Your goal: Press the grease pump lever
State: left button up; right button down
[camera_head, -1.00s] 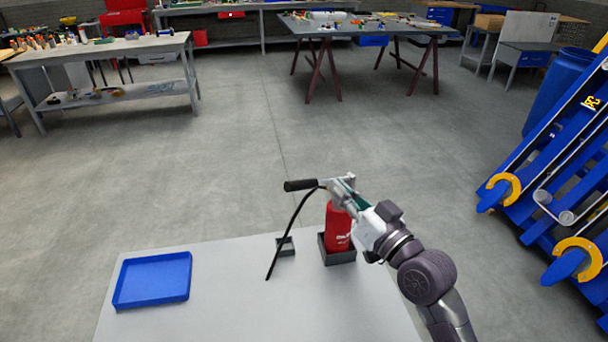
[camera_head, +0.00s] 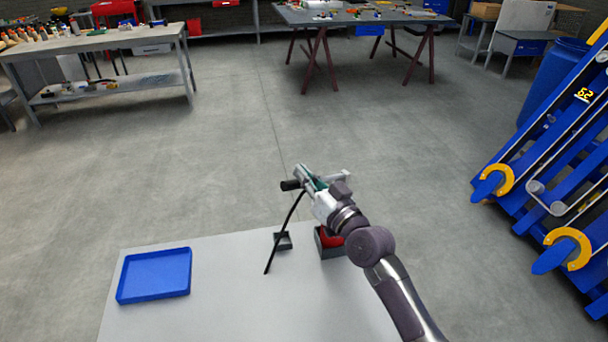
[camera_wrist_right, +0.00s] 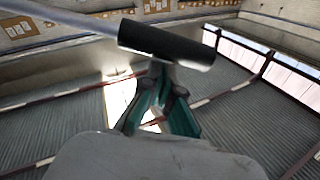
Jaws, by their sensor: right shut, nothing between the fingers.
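The grease pump has a red body (camera_head: 329,238) in a dark square holder on the light table, mostly hidden behind my right arm. Its metal head (camera_head: 338,177) shows behind my wrist. The lever's black grip (camera_head: 290,185) points left, and my fingers hide part of the lever. My right gripper (camera_head: 302,173) is shut with nothing between its fingers, at the lever near the grip. In the right wrist view the black grip (camera_wrist_right: 160,42) lies across just past the green-sided fingertips (camera_wrist_right: 163,75); whether they touch is unclear. My left gripper is not in view.
A black hose (camera_head: 287,230) hangs down beside a small dark holder (camera_head: 283,241). An empty blue tray (camera_head: 153,275) lies at the table's left. Blue racks with yellow hooks (camera_head: 568,245) stand at the right. The floor behind the table is clear.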

jog(key=shift+s+f, duration=0.2)
jog(key=shift+f, duration=0.15)
